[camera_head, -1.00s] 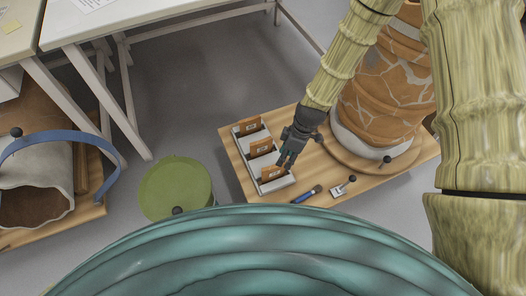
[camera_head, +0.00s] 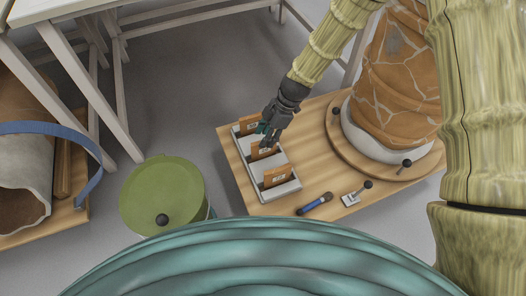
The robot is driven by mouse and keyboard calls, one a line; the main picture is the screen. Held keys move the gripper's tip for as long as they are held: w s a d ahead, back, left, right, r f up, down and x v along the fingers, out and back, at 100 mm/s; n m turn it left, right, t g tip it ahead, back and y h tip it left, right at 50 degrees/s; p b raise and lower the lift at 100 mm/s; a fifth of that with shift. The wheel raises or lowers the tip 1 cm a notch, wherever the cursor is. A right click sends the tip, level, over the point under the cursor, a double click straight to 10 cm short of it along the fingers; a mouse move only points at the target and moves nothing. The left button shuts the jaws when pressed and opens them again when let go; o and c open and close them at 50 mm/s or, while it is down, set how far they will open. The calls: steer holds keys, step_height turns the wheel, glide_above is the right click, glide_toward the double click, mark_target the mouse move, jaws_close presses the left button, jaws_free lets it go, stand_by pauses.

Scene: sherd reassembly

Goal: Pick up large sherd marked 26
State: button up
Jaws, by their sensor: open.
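Three orange-brown sherds with small pale labels stand in a light grey slotted rack (camera_head: 291,187): a back sherd (camera_head: 247,122), a middle sherd (camera_head: 258,153) and a front sherd (camera_head: 277,178). The label markings are too small to read, so I cannot tell which sherd is 26. My gripper (camera_head: 266,141) is open, pointing down over the rack at the middle sherd's upper edge, just in front of the back sherd. It partly hides both. I cannot tell whether it touches the middle sherd.
The rack sits on a wooden board (camera_head: 234,166) with a blue-handled brush (camera_head: 315,204) and a small metal clamp (camera_head: 356,194). A large cracked orange vessel (camera_head: 395,85) stands on a round base at the right. A green lidded bucket (camera_head: 160,190) is left of the board.

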mark_target(264, 150)
steer(key=shift+s+b+x, duration=0.2)
steer(key=shift+b+x, duration=1.7)
steer(key=shift+x, duration=1.35)
steer(key=shift+d, duration=0.1)
jaws_close()
